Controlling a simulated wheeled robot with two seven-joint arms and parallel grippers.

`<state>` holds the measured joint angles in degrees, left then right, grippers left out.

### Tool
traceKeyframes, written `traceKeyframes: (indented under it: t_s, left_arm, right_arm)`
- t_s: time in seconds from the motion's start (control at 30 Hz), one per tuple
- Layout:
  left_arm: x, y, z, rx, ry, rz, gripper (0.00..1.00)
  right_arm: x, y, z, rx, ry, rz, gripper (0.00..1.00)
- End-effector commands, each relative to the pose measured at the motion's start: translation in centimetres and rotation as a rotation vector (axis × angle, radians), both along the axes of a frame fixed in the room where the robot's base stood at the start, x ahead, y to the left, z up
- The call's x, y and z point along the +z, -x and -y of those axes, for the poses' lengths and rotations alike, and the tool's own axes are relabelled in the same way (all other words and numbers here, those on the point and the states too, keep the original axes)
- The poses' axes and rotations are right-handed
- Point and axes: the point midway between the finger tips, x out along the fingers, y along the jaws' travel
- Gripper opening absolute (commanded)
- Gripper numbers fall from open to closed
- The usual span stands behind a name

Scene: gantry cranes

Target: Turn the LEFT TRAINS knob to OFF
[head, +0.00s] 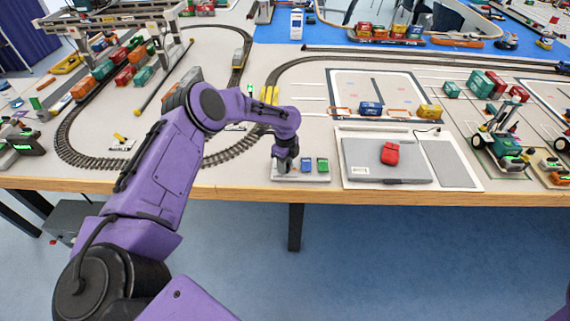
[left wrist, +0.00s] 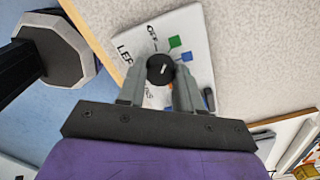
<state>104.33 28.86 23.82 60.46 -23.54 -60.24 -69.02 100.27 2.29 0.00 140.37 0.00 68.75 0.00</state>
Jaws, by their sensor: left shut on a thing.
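The black LEFT TRAINS knob (left wrist: 160,69) sits on a white panel (left wrist: 195,30) in the left wrist view. A short white mark shows on its face, and it looks turned towards the picture's right, away from the OFF lettering (left wrist: 153,33) above the knob. My left gripper (left wrist: 159,76) is shut on the knob, with a grey finger on either side. In the head view, my left gripper (head: 286,163) is over the left part of the small panel (head: 292,178) at the table's front edge and hides the knob. My right gripper is not in view.
A grey pad with a red object (head: 390,153) lies to the right. Curved train track (head: 225,156) runs behind my left arm. The floor in front is clear.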

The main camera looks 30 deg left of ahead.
Motion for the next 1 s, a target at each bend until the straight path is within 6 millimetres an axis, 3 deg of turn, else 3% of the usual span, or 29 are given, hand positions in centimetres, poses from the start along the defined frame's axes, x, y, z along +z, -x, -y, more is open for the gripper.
traceKeyframes:
  t_s: [0.6,1.0]
  left_arm:
    - [0.04,-0.07,-0.04,0.446,-0.002,0.002,0.04]
    - [0.10,-0.10,-0.01,0.553,0.000,0.003,0.04]
  right_arm:
    - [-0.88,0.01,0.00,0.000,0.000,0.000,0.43]
    - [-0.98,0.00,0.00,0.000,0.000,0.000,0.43]
